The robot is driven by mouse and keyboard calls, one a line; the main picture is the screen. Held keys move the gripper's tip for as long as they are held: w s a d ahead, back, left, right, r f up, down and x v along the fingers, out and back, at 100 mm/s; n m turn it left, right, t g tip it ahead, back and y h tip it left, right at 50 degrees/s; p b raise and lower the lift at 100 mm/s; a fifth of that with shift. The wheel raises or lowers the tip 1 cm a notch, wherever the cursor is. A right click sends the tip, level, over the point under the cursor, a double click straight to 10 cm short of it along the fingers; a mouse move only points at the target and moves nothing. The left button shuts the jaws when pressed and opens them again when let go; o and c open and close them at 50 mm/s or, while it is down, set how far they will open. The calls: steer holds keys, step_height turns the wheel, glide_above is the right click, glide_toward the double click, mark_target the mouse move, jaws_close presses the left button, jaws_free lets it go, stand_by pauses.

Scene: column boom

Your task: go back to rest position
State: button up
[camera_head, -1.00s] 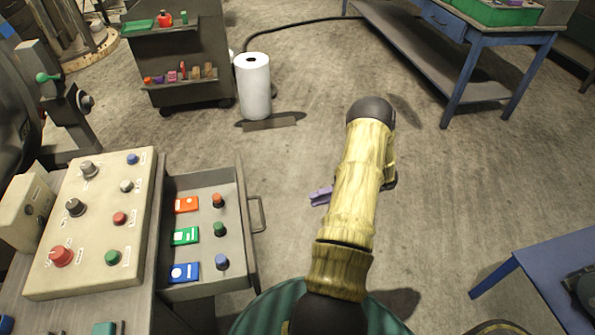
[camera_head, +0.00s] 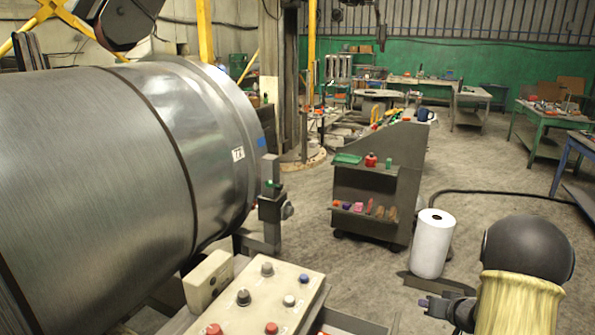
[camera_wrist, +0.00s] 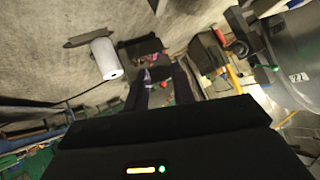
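My arm rises at the lower right of the head view, with its dark rounded joint and yellow link in front. I see nothing held.
A control panel (camera_head: 262,298) with knobs and buttons is at the bottom, beside a large metal drum (camera_head: 110,180) at left. A dark tool cart (camera_head: 372,205) and a white roll (camera_head: 433,243) stand ahead. Green and blue tables are at right.

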steer(key=s+a+r+g+h+p, duration=0.2)
steer(key=s+a+r+g+h, duration=0.1)
steer(key=s+a+r, duration=0.55)
steer(key=s+a+r+n+g+y+p, duration=0.1)
steer(key=s+a+g, duration=0.3)
steer(key=s+a, duration=0.8)
steer(key=shift+s+r+n+g+p, duration=0.15)
steer(key=shift+s+n+g+p, duration=0.15)
steer(key=shift+s+n+p, duration=0.35)
